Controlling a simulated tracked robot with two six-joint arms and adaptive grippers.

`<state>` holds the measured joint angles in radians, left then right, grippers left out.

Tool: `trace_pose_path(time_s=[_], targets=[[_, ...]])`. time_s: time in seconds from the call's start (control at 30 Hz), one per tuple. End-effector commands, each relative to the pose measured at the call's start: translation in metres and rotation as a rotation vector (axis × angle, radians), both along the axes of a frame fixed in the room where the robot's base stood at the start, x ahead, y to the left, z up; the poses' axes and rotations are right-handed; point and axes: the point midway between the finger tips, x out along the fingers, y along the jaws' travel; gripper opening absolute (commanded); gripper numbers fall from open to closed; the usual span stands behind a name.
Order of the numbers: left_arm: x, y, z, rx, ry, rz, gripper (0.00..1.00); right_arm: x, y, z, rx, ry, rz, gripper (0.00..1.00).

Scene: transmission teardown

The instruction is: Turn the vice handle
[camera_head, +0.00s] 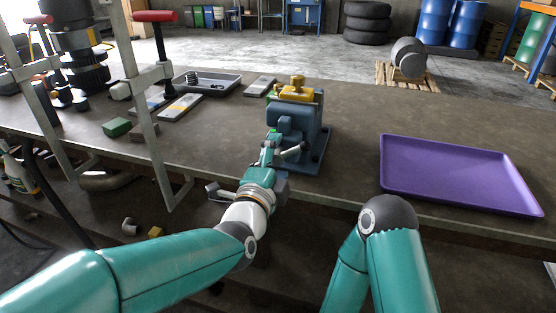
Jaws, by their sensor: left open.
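A blue-grey vice (292,124) stands near the front edge of the workbench, with a yellow part (297,92) at its top. A short grey bar (293,152), which looks like the vice handle, shows low at the vice's front. My left gripper (269,150) reaches up to the front of the vice, right beside this bar. It is open; its fingers are small in the picture, and I cannot tell whether they touch or surround the bar. My own wrist hides part of the vice's lower front. My right arm shows at the lower right, but its gripper is out of view.
A purple tray (455,176) lies on the workbench (350,124) right of the vice, with bare bench between. A clamp with a red handle (154,16) stands at the left. A grey tray (232,80), flat boxes (180,107) and a green block (116,127) lie behind and left.

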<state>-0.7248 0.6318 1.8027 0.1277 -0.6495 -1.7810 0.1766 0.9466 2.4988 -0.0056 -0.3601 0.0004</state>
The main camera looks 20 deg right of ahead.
Motion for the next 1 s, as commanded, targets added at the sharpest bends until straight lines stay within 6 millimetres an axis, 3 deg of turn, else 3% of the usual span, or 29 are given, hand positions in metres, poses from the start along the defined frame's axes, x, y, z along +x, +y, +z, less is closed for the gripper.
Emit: trace_pose_path(time_s=[0.27, 0.7, 1.0], targets=[[-0.011, 0.010, 0.001, -0.001, -0.001, 0.000, 0.83, 0.000, 0.000, 0.001, 0.000, 0.000, 0.000, 0.00], [-0.075, 0.060, 0.000, 0.000, 0.000, 0.000, 0.83, 0.000, 0.000, 0.000, 0.000, 0.000, 0.000, 0.00], [-0.094, 0.075, -0.001, 0.000, 0.000, 0.000, 0.83, 0.000, 0.000, 0.000, 0.000, 0.000, 0.000, 0.00]])
